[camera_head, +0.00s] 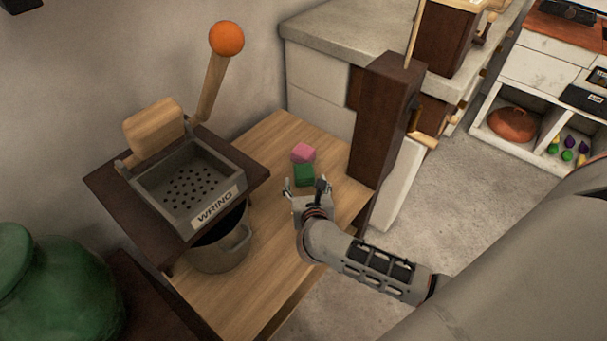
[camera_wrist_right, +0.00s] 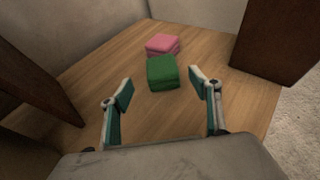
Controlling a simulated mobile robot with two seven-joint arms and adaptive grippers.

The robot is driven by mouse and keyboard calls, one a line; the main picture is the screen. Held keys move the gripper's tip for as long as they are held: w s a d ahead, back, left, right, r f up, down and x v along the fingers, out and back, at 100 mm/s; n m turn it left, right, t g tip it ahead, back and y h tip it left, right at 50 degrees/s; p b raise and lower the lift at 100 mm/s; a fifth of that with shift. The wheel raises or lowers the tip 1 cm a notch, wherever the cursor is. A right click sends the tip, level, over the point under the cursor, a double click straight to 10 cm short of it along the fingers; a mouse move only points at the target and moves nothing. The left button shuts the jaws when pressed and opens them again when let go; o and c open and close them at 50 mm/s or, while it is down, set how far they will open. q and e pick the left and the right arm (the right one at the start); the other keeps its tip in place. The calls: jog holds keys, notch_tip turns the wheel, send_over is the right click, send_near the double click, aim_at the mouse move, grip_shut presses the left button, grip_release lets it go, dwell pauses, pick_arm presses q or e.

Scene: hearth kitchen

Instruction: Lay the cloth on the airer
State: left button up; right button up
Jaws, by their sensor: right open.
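Two folded cloths lie on the wooden table (camera_head: 262,262). The green cloth (camera_head: 303,175) is nearer my right gripper, and the pink cloth (camera_head: 303,153) is just behind it. In the right wrist view the green cloth (camera_wrist_right: 162,73) lies ahead of the fingertips, roughly centred between them, with the pink cloth (camera_wrist_right: 163,45) beyond it. My right gripper (camera_head: 306,187) is open and empty, close in front of the green cloth. My left gripper is not in view. I cannot make out an airer for certain.
A wringer box (camera_head: 190,185) labelled WRING, with an orange-knobbed lever (camera_head: 226,38), stands left on a dark board above a metal pot (camera_head: 222,248). A dark wooden post (camera_head: 382,120) stands right of the cloths. A green jar (camera_head: 60,290) is at lower left.

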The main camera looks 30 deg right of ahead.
aim_at(304, 172)
jog(key=x, duration=0.2)
jog(key=b+x, duration=0.1)
jog(key=x, duration=0.3)
jog(key=shift+d, duration=0.3)
jog(key=shift+w+d+f, duration=0.1)
jog(key=shift+w+d, duration=0.05)
jog(key=shift+w, duration=0.4)
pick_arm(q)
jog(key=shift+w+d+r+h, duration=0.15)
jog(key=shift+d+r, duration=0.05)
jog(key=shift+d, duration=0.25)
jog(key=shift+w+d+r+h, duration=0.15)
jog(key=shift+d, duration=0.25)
pick_arm(e)
jog(key=c, duration=1.2)
